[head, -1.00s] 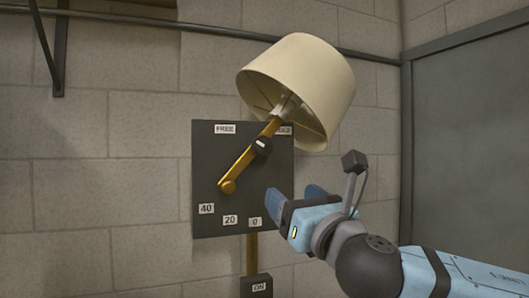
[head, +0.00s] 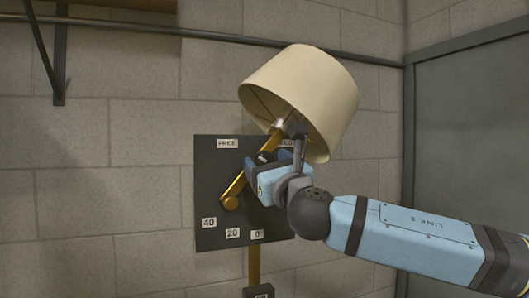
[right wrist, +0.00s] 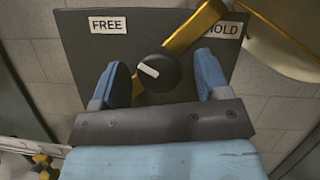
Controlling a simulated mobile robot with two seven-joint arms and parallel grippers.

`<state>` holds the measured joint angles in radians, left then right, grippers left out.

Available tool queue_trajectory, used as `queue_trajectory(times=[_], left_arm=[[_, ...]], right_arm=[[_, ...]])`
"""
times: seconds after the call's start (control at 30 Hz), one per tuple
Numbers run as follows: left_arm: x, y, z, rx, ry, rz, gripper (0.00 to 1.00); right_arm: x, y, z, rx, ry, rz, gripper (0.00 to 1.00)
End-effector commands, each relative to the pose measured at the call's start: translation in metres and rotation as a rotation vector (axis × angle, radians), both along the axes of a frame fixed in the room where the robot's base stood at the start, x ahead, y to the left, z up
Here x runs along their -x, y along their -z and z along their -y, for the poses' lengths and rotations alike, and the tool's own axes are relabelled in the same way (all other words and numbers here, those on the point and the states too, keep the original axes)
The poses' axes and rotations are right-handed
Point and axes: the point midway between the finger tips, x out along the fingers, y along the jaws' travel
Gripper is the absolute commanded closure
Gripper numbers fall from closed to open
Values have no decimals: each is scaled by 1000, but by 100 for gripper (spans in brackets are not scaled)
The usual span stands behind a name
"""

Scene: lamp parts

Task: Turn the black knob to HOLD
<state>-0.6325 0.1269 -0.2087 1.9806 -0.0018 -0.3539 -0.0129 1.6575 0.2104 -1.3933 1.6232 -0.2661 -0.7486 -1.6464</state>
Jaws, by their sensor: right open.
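The black knob (right wrist: 160,74) sits on the brass arm (right wrist: 195,28) in front of a dark panel (right wrist: 80,52). Its short white mark lies on the side towards the FREE label (right wrist: 108,25). The HOLD label (right wrist: 222,29) is at the panel's upper right, partly covered by the arm. My right gripper (right wrist: 160,82) is open, with one blue finger on each side of the knob and gaps showing. In the head view, the right gripper (head: 264,168) covers most of the knob (head: 265,157). My left gripper is in neither view.
The cream lampshade (head: 300,95) hangs close above my right gripper. The panel has 40 (head: 209,223), 20 (head: 232,233) and 0 (head: 257,235) labels along its bottom. A block wall stands behind, with open room left of the panel.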

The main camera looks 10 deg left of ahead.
Motion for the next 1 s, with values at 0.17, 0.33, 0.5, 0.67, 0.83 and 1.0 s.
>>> queue_trajectory(times=[0.17,0.33,0.5,0.67,0.83,1.0], left_arm=[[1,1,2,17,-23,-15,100],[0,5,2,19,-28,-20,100],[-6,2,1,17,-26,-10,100],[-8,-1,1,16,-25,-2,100],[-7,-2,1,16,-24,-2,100],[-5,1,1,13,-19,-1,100]], right_arm=[[-9,-5,-8,0,0,0,31],[-11,-5,-9,0,0,0,31],[-11,-5,-9,0,0,0,40],[-11,-5,-9,0,-1,-1,77],[-11,-5,-9,-2,-1,-2,80],[-10,-3,-9,-29,-2,-20,80]])
